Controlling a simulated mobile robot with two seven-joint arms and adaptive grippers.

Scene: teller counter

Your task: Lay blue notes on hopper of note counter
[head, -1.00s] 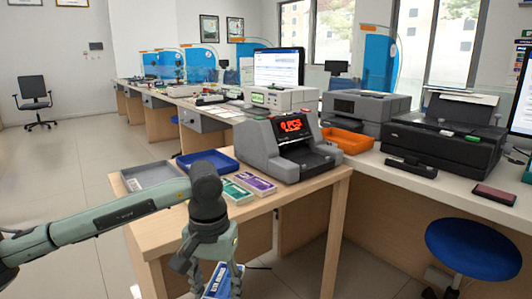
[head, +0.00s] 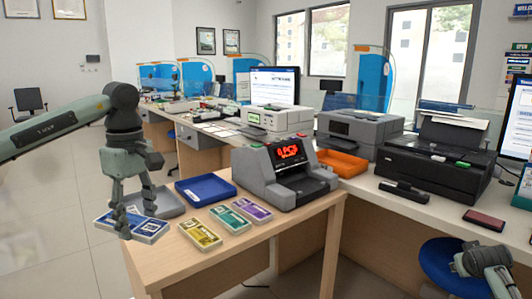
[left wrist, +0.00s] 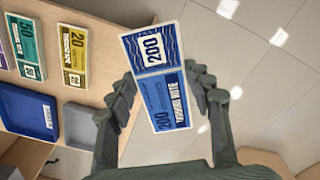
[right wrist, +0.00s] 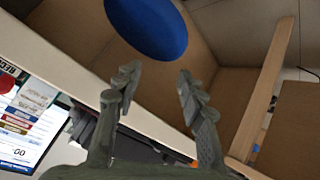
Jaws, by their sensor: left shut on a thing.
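The blue notes (head: 146,228) are a flat bundle marked 200, held in my left gripper (head: 133,215) at the left end of the wooden counter. In the left wrist view the blue notes (left wrist: 158,90) sit between the two fingers of that gripper (left wrist: 158,95), with the floor below. The note counter (head: 285,172) is a grey machine with a red display, to the right of the left gripper; its hopper is at its top. My right gripper (right wrist: 155,95) is open and empty in the right wrist view, and its arm shows at the lower right of the head view.
Yellow (head: 199,235), green (head: 230,218) and purple (head: 252,208) note bundles lie in front of the note counter. A blue tray (head: 205,189) and a grey tray (head: 160,203) stand left of it. An orange tray (head: 342,163), a printer (head: 440,158) and a blue stool (head: 440,262) are at right.

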